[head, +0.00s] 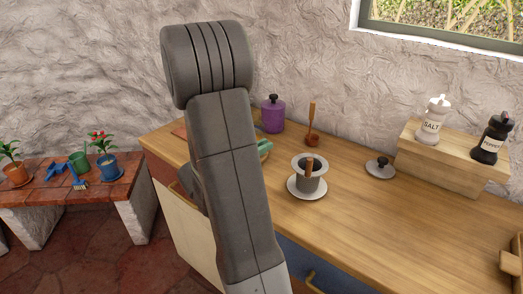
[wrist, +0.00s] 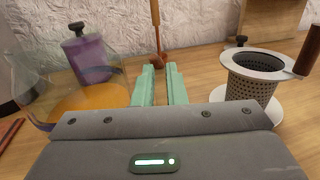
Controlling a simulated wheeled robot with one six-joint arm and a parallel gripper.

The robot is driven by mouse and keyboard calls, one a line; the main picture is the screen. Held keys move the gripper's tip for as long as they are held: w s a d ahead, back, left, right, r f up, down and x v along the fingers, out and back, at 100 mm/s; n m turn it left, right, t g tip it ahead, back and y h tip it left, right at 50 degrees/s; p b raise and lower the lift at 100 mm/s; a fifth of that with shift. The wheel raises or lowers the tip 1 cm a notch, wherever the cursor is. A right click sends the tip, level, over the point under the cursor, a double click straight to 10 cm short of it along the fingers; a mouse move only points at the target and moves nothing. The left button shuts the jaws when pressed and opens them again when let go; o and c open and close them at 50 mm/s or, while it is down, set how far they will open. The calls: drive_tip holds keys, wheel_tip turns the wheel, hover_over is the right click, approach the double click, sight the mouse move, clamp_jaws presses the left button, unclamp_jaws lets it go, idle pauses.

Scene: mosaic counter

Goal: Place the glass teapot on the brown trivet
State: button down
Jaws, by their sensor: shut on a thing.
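The glass teapot (wrist: 105,82) is clear, with orange liquid low in it, at the left of the wrist view. My arm hides it in the head view. My gripper (wrist: 162,84) has mint-green fingers close together just right of the teapot. It is shut on the teapot, though the gripped part is hard to make out. A bit of the gripper (head: 265,149) shows beside my arm in the head view. Reddish-brown slats, which look like the brown trivet (wrist: 9,131), show at the wrist view's left edge. A sliver of the trivet (head: 180,132) shows left of my arm in the head view.
A purple canister (head: 273,117) and an upright wooden-handled tool (head: 312,138) stand at the back. A grey strainer cup (head: 312,178) on a white saucer stands right of my gripper. A dark-knobbed lid (head: 380,170) lies farther right.

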drive_tip(key=shift+f, duration=0.3)
drive_tip(key=shift+f, duration=0.2)
drive_tip(key=c, duration=1.5)
unclamp_jaws()
drive_tip(key=shift+r, duration=0.1)
drive_tip(key=shift+s+a, duration=0.1)
drive_tip(key=v, duration=1.1)
drive_tip(key=shift+s+a, duration=0.25)
drive_tip(key=shift+a, duration=0.05)
